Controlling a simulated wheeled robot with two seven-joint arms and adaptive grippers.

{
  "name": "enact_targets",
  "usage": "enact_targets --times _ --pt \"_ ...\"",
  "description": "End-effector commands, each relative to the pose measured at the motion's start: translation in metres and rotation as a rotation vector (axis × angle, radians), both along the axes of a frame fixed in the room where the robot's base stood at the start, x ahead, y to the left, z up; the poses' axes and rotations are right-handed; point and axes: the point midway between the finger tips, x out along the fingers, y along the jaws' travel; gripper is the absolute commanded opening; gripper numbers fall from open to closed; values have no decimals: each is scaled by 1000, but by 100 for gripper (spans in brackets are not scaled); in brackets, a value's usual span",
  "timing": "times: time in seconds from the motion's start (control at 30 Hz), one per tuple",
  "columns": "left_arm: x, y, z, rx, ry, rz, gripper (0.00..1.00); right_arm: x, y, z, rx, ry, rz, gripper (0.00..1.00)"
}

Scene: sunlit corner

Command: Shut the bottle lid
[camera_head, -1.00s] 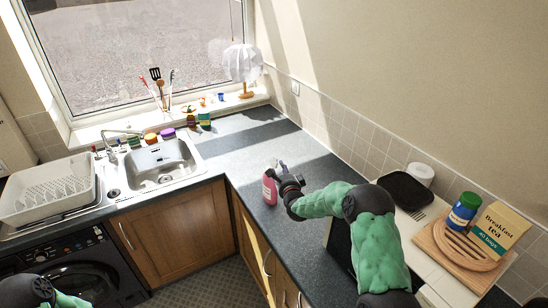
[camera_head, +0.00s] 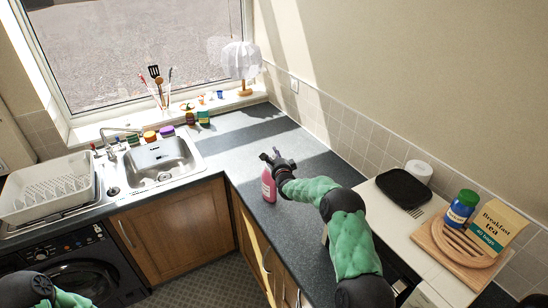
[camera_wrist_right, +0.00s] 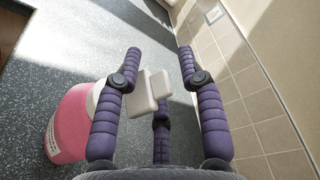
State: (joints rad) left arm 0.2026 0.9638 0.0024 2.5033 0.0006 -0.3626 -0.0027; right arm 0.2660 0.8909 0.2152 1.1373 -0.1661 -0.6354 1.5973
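A pink bottle (camera_head: 268,186) stands upright on the dark counter right of the sink. In the right wrist view the bottle (camera_wrist_right: 68,128) is at the lower left, partly hidden by a finger. Its white lid (camera_wrist_right: 150,90) shows as a pale block between the purple fingers, with a white collar beside it partly behind the left finger. My right gripper (camera_head: 270,157) is just above the bottle's top; its fingers (camera_wrist_right: 158,52) are spread apart. I cannot tell whether a finger touches the lid. Only part of my left arm shows at the lower left; its gripper is out of view.
A tiled wall (camera_head: 345,135) runs along the right of the counter (camera_head: 235,150). A sink (camera_head: 160,163) and a white dish rack (camera_head: 48,190) are at the left. A wooden board (camera_head: 440,235) with a jar and tea box is at the right. The counter behind the bottle is clear.

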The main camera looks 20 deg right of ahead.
Motion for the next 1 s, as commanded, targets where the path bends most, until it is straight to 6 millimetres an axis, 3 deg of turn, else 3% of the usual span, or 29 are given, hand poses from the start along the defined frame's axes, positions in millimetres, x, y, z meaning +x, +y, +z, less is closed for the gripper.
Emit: enact_targets --times 0.17,0.3,1.0 --pt "0 0 0 0 0 0 40 0 0 0 0 1 0 39" --pt "0 0 0 0 0 0 40 0 0 0 0 1 0 0" --pt "0 0 -2 0 0 0 40 -1 1 -2 -7 1 1 0"
